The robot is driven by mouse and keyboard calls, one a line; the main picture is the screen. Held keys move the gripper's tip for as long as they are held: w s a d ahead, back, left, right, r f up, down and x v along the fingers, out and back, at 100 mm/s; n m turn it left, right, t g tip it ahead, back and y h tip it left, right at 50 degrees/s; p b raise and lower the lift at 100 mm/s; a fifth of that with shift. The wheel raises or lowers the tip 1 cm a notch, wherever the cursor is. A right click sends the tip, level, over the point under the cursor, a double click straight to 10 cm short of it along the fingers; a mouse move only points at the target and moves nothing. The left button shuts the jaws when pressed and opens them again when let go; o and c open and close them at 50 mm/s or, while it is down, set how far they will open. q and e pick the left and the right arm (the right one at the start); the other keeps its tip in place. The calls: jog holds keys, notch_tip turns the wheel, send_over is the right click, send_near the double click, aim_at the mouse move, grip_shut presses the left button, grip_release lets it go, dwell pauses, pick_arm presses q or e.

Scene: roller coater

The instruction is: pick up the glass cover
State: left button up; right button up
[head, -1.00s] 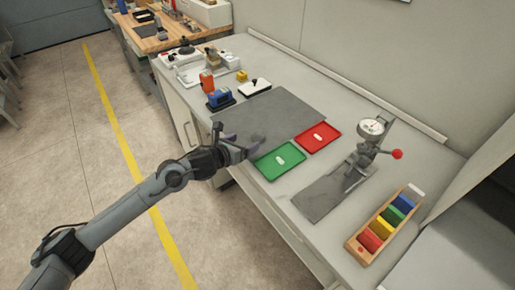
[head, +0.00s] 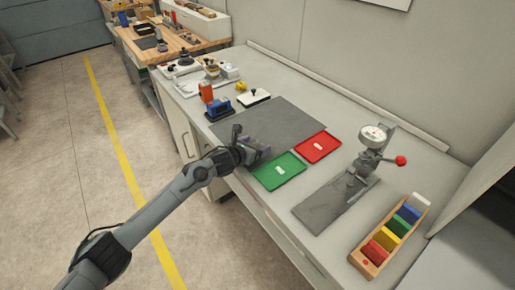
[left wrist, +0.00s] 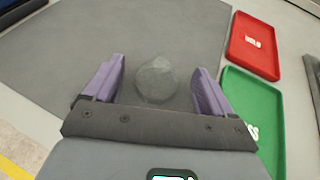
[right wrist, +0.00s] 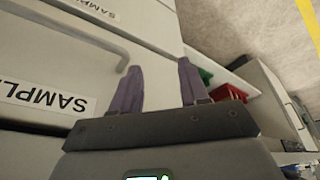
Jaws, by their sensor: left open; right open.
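The glass cover (left wrist: 156,80) is a clear, faintly grey round piece on the dark grey mat (head: 282,118). In the left wrist view it lies between and just ahead of the open fingers of my left gripper (left wrist: 153,88), apart from both. In the head view my left gripper (head: 258,148) is over the mat's front edge, and the cover cannot be made out there. My right gripper (right wrist: 158,85) is open and empty, in front of cabinet drawers; it is not in the head view.
A green tray (head: 279,171) and a red tray (head: 318,147) lie right of the mat. A dial gauge stand (head: 372,150) and a rack of coloured blocks (head: 390,237) stand farther right. A blue and orange device (head: 217,105) stands at the mat's far left.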

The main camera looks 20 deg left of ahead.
pick_arm(q)
jog(key=shift+x, duration=0.95)
jog(key=shift+r, duration=0.1)
jog(key=c, duration=1.1)
